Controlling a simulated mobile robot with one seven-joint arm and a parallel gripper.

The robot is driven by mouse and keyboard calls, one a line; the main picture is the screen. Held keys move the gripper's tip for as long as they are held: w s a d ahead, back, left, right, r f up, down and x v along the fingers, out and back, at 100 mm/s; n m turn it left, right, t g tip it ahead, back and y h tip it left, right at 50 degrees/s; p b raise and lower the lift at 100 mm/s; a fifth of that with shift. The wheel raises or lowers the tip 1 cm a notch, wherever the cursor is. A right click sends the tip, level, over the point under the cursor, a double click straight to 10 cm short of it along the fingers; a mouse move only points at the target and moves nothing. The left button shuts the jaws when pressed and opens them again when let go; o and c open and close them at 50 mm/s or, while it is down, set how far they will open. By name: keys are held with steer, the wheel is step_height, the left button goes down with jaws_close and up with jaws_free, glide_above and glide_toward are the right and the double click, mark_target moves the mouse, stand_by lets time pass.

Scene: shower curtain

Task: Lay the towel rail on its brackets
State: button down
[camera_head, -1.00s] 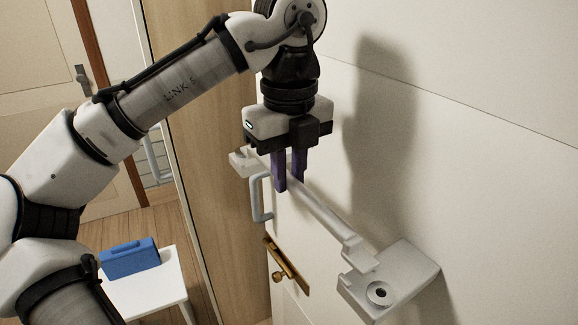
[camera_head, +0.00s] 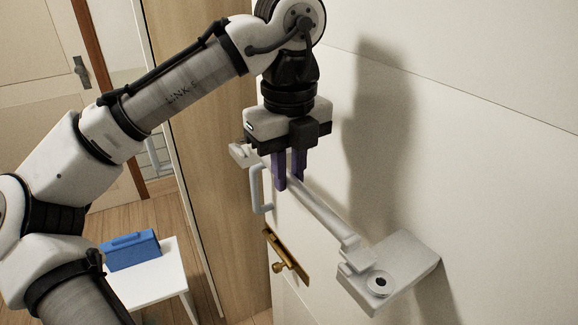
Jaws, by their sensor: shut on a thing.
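The towel rail (camera_head: 322,216) is a pale grey bar with a block-like near end, running from upper left to lower right along the wall. My gripper (camera_head: 289,184) points down, its purple fingers shut on the rail. The near bracket (camera_head: 408,262) is a light wall block with a dark round hole. The rail's near end is at this bracket's left edge; I cannot tell whether it rests fully there. The far bracket (camera_head: 239,152) shows just left of my gripper, which hides the rail's far end.
A pale wall (camera_head: 480,160) stands close on the right. Below the rail are a light grey handle (camera_head: 256,190) and a brass fitting with a knob (camera_head: 286,258). A blue box (camera_head: 132,250) sits on a white stool (camera_head: 165,280) at lower left.

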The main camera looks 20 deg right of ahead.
steer(key=shift+f, duration=0.2)
steer(key=c, duration=1.3)
jaws_free()
steer(key=shift+o, duration=0.2)
